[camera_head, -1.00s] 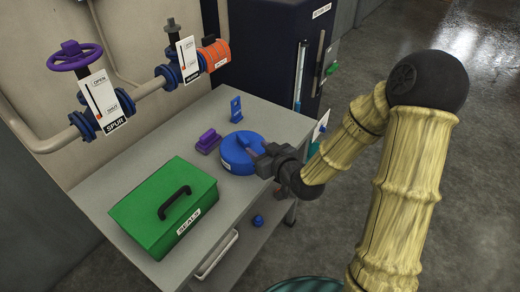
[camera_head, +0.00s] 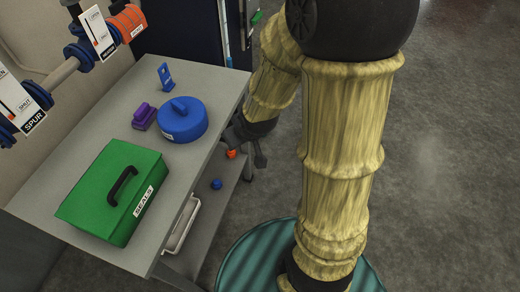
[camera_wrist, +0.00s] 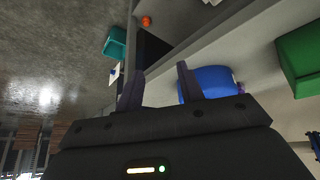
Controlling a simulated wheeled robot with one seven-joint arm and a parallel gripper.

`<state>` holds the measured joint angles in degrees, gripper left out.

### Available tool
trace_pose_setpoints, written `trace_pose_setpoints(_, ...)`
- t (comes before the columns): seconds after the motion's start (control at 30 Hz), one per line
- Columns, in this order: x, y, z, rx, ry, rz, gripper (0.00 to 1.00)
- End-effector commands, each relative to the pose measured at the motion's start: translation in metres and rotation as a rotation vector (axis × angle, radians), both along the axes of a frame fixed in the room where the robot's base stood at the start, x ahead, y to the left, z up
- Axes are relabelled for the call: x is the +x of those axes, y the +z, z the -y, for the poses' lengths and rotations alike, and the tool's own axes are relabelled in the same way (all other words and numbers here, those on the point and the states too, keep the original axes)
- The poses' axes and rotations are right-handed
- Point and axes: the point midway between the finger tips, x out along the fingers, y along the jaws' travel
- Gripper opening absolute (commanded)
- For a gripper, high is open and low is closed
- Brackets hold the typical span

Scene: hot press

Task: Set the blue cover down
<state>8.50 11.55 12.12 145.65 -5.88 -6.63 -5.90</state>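The blue cover (camera_head: 183,122) is a round blue lid with a knob on top and a white label on its side. It rests upright on the grey table (camera_head: 95,140), near its right edge, and also shows in the wrist view (camera_wrist: 210,82). My gripper (camera_wrist: 158,88) has its two fingers spread with nothing between them. The cover lies behind and beside the right finger in that view, apparently apart from it. In the head view my gripper is beyond the table's right edge, and my arm hides part of it.
A green box labelled SEALS (camera_head: 95,205) stands at the table's near end. A purple block (camera_head: 144,117) and a blue bracket (camera_head: 165,77) sit beside the cover. Pipes with valves (camera_head: 85,52) run along the wall. A small blue item (camera_head: 216,184) lies on the lower shelf.

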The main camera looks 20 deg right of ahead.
Motion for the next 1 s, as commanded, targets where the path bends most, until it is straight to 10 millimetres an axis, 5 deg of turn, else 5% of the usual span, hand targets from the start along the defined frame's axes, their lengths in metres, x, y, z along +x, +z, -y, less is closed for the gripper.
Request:
trace_pose_setpoints(0.2, -0.061, 0.021, 0.023, -0.001, -0.189, -0.213, 0.38)
trace_pose_setpoints(0.33, -0.080, 0.026, 0.027, 0.013, -0.243, -0.281, 0.38)
trace_pose_setpoints(1.0, -0.083, 0.026, 0.028, 0.014, -0.248, -0.291, 0.38)
